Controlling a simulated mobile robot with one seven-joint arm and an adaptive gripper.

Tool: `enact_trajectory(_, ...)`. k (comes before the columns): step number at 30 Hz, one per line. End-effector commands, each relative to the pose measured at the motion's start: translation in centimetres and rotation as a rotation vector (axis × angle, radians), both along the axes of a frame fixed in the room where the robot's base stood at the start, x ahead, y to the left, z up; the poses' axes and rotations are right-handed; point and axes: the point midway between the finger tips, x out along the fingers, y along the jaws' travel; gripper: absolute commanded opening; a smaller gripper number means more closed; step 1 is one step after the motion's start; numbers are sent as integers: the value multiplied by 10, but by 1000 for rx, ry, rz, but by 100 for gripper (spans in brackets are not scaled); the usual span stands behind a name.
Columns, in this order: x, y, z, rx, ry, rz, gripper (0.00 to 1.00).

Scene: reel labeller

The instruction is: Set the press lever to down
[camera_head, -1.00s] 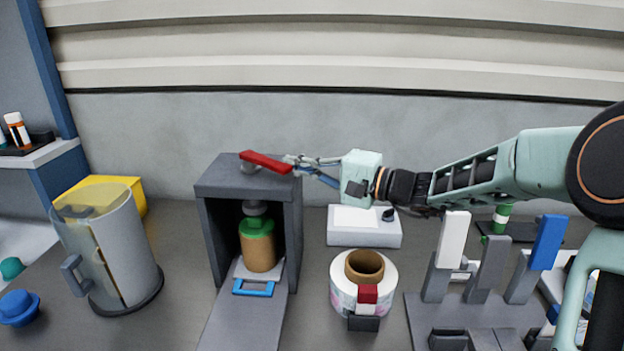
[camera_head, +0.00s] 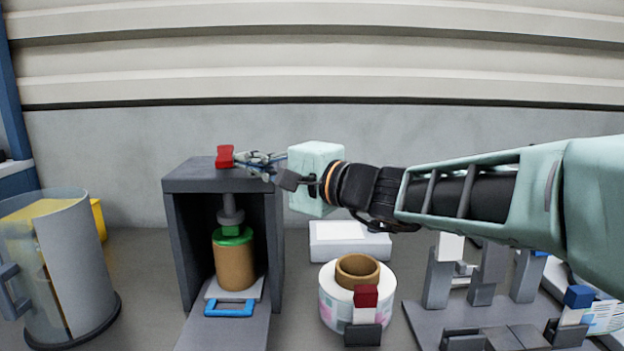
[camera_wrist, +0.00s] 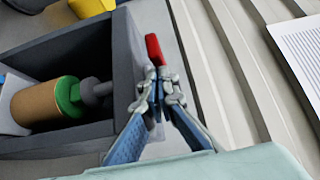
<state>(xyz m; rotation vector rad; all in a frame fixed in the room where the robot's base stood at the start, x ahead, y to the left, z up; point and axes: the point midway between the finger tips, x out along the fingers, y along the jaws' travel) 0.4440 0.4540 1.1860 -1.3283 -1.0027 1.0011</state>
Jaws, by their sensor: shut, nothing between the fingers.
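The press is a dark grey open-fronted box (camera_head: 176,225) with a red lever (camera_head: 225,157) on its top. The lever looks short here and points roughly toward the head camera. Inside, a grey plunger (camera_head: 230,205) with a green end stands over a brown cylinder (camera_head: 234,266) with a green top; I cannot tell whether they touch. My gripper (camera_head: 242,160) is shut and empty, just right of the lever above the box top. In the wrist view, the lever (camera_wrist: 153,48) lies just beyond my fingertips (camera_wrist: 160,76); contact is unclear.
A white label reel (camera_head: 340,310) and a white box (camera_head: 350,243) stand right of the press. A grey fixture (camera_head: 425,325) is farther right under my arm. A clear-and-grey jug-like container (camera_head: 80,265) stands left, with a yellow box (camera_head: 99,218) behind. The wall is close behind.

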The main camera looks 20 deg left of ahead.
Motion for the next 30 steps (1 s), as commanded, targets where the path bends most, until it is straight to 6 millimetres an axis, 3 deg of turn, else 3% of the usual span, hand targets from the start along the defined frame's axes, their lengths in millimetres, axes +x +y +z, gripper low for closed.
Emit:
enact_trajectory(12,-11,9,-1,0,0,2,0)
enact_trajectory(30,-10,8,0,0,0,2,0)
